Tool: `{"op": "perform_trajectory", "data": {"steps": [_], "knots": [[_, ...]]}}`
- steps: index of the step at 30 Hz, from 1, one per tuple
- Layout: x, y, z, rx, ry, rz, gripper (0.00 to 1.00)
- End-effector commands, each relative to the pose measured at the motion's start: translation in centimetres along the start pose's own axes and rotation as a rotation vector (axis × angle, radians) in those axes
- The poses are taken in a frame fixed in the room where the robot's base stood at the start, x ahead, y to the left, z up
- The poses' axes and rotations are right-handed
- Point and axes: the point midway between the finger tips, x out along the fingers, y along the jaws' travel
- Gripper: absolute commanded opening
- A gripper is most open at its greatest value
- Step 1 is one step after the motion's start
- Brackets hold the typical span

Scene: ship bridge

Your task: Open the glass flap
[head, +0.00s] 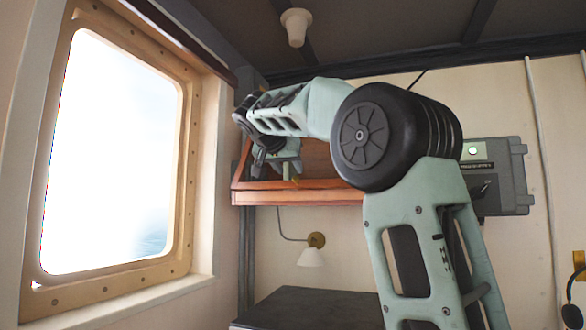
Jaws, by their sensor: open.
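A reddish-brown wooden cabinet (300,197) is fixed high on the back wall, right of the window. Its front shows a sloping wooden frame around a darker panel, probably the glass flap (318,160). My arm covers much of it, so I cannot tell how far the flap is open. A small brass-coloured piece (296,179) shows at its lower edge. My gripper (283,172) is in front of the cabinet's left part, pointing down, open, with nothing visible in it. Its fingertips are small and dark, and I cannot tell whether they touch the flap.
A large bright window (188,150) in a tan frame fills the left wall. Below the cabinet are a wall lamp (311,256) and a dark flat top (300,305). A grey box (508,178) hangs on the wall at right. A pale fitting (296,27) hangs from the ceiling.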

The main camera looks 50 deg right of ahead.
Motion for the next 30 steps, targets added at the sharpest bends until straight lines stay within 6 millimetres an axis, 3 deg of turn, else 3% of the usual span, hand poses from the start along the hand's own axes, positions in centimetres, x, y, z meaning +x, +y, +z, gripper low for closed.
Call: {"op": "perform_trajectory", "data": {"steps": [3,9,20,24,30], "knots": [[2.0,0.1,-0.3,0.0,-0.002,0.003,0.41],[4.0,0.1,-0.1,0.0,-0.001,0.001,0.41],[4.5,0.0,0.0,0.001,-0.001,-0.001,0.41],[4.5,0.0,0.0,0.001,-0.001,-0.001,0.02],[4.4,0.0,0.0,0.001,0.0,-0.001,0.0]]}}
